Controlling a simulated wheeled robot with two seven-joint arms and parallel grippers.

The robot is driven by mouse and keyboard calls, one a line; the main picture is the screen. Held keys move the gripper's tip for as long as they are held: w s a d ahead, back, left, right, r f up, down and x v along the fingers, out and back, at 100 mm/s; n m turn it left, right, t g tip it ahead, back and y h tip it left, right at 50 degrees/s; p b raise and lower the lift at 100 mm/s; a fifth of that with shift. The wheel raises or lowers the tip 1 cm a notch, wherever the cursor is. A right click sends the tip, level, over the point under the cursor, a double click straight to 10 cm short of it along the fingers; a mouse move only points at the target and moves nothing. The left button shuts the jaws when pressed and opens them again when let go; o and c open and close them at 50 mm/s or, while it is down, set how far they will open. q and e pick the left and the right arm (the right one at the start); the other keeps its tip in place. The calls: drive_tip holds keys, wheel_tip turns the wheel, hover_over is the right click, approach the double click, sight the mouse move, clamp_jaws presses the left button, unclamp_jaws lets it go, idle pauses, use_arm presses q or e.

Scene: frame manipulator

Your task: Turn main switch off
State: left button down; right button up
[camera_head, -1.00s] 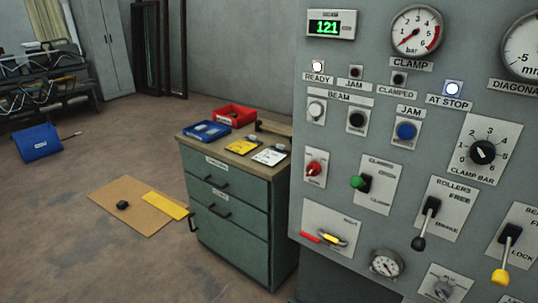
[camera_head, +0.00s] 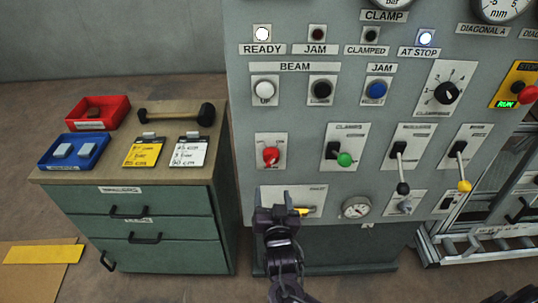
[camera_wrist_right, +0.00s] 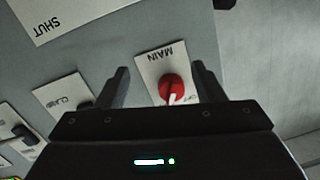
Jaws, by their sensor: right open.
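The main switch (camera_head: 270,156) is a red rotary knob on a white plate at the lower left of the grey panel. In the right wrist view the knob (camera_wrist_right: 173,88) sits under an upside-down MAIN label, its white mark pointing down in the picture, near small lettering at its lower right. My right gripper (camera_head: 276,212) is in front of the panel, below the switch in the head view. In the wrist view its open fingers (camera_wrist_right: 163,76) appear on either side of the knob, with nothing between them gripped. My left gripper is not in view.
The clamps switch with a green knob (camera_head: 345,159) is right of the main switch. A green drawer cabinet (camera_head: 140,225) with trays and cards stands left of the panel.

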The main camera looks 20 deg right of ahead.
drive_tip(key=m, duration=0.2)
approach(272, 163)
drive_tip(key=a+x, duration=0.1)
drive_tip(key=x, duration=0.2)
drive_tip(key=shift+t, duration=0.5)
drive_tip(key=p+x, duration=0.1)
drive_tip(key=x, duration=0.2)
drive_tip(key=d+x, duration=0.1)
drive_tip(key=x, duration=0.2)
drive_tip(key=shift+w+d+f+p, duration=0.1)
drive_tip(key=shift+w+f+p, duration=0.05)
drive_tip(key=shift+p, duration=0.2)
drive_tip(key=shift+w+f, duration=0.1)
drive_tip(key=shift+w, duration=0.35)
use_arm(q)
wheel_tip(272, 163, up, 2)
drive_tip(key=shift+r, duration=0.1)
use_arm(e)
drive_tip(key=shift+c, duration=0.2)
drive_tip(key=shift+d, duration=0.1)
drive_tip(key=c, duration=0.9)
